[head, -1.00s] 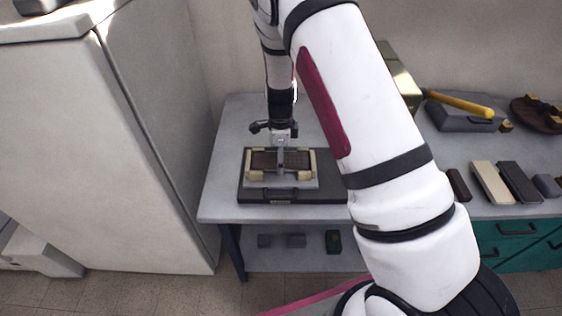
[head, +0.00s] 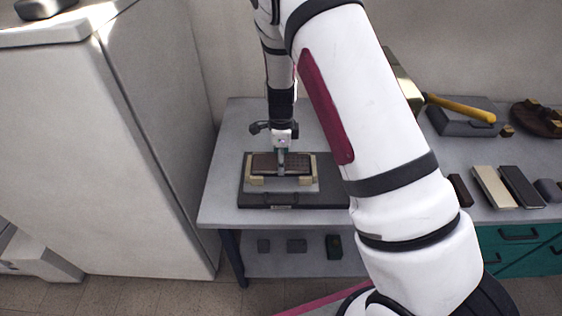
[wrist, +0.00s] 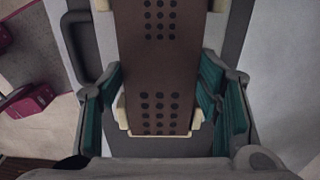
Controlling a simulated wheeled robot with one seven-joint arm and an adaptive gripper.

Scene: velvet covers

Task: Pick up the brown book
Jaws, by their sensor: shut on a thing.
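The brown book (head: 262,162) is a flat dark brown slab with cream pieces (head: 256,181) at its corners, above a grey case-like base on the table in the head view. In the wrist view the book (wrist: 160,75) shows rows of dark dots and runs lengthwise between my fingers. My gripper (head: 281,170) points down over its middle. In the wrist view my gripper (wrist: 160,105) has its teal-padded fingers on both long sides of the book, shut on it. Whether the book is clear of its support is hard to tell.
The grey table (head: 225,185) holds a dark slab (head: 520,186), a cream slab (head: 493,187) and a yellow-handled tool (head: 460,106) at right. A tall pale cabinet (head: 110,170) stands close on the left. Several small blocks lie on the lower shelf (head: 290,262).

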